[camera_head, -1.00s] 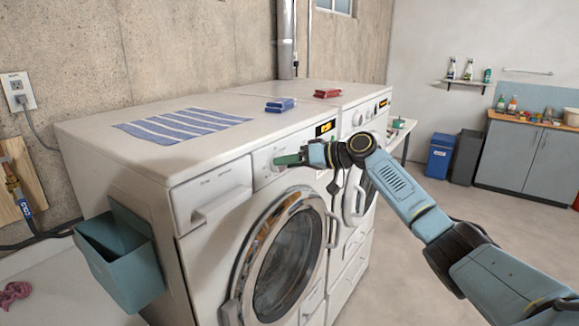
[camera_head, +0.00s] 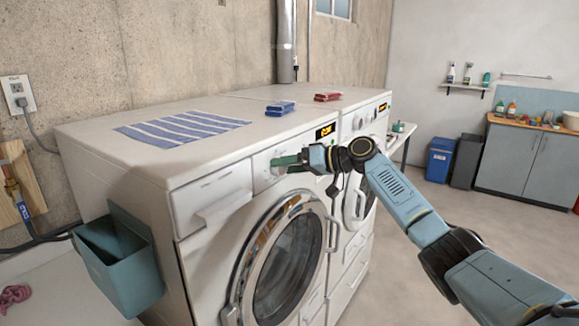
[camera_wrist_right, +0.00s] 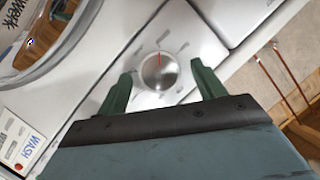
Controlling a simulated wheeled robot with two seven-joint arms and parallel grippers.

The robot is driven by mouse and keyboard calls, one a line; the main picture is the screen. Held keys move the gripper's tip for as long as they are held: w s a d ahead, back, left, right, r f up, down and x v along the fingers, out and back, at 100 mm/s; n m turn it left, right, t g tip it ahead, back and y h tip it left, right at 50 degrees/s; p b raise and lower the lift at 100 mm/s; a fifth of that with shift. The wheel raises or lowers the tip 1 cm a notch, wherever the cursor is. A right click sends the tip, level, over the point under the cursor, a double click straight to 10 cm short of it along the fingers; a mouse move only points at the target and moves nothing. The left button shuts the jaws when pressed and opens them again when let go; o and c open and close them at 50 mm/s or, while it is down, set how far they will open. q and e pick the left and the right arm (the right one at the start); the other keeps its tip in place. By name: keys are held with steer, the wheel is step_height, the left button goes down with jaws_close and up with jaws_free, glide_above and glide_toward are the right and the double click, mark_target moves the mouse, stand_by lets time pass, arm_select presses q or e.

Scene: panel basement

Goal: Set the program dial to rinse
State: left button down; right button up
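The program dial (camera_wrist_right: 159,71) is a round silver knob with a red mark, which points toward the top of the right wrist view. Short printed marks ring it on the white panel. My right gripper (camera_wrist_right: 161,70) is open, with one green finger on each side of the dial and a visible gap to each. In the head view the right gripper (camera_head: 280,161) is at the front panel of the near washing machine (camera_head: 217,185) and mostly hides the dial. Which program each mark stands for is too small to read. My left gripper is not in view.
An orange-lit display (camera_head: 326,131) is right of the dial. The round door (camera_head: 285,262) is below, its handle (camera_head: 332,232) sticking out. A teal bin (camera_head: 125,265) hangs at the left side.

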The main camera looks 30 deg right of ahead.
steer(key=b+v, duration=0.3)
steer(key=v, duration=1)
steer(key=shift+s, duration=0.2)
steer(key=shift+d, duration=0.1)
